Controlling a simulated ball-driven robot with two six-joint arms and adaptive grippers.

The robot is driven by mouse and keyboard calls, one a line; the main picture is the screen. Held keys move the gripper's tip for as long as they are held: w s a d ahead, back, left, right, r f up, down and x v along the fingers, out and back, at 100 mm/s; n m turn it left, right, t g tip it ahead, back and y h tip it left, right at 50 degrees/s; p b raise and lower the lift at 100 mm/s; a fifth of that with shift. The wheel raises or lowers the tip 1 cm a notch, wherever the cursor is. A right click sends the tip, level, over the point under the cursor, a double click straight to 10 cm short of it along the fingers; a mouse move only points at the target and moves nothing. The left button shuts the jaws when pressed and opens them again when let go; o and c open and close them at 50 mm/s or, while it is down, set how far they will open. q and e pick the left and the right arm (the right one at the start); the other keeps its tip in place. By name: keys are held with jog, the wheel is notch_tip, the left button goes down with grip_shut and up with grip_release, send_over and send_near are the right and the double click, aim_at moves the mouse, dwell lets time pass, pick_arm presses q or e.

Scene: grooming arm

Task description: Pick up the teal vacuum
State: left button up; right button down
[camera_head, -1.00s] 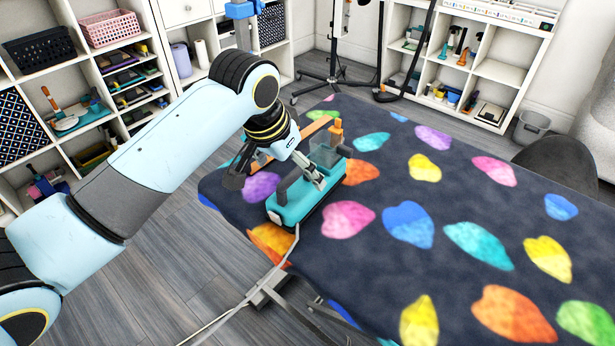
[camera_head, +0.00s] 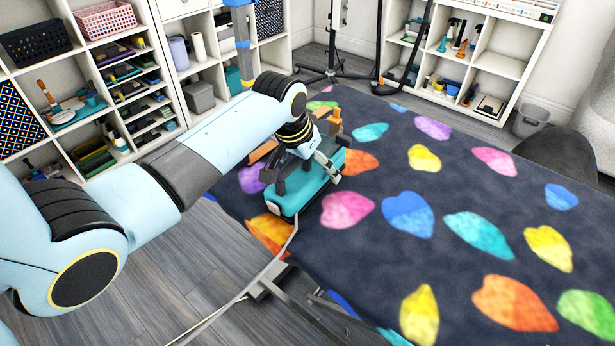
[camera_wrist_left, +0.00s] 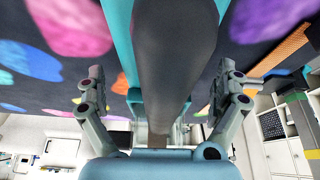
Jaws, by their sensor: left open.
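The teal vacuum (camera_head: 288,203) lies on the near left end of the dark table with coloured petal shapes. Its long dark handle also shows in the left wrist view (camera_wrist_left: 176,50), running up the middle over the teal body. My left gripper (camera_head: 308,166) is open above the vacuum, with its wrist and fingers covering part of it. In the left wrist view, my left gripper (camera_wrist_left: 161,78) has one finger on each side of the handle, with gaps between. I cannot tell how deep the fingers reach. My right gripper is not in view.
A pale cord (camera_head: 286,245) hangs from the vacuum over the table's near edge. An orange item (camera_head: 333,122) stands at the vacuum's far end. White shelves (camera_head: 180,75) line the back left. The right part of the patterned tabletop (camera_head: 450,205) is clear.

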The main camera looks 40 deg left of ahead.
pick_arm(q)
jog(key=c, duration=1.8)
jog(key=shift+w+r, duration=0.1)
jog(key=shift+r, duration=0.1)
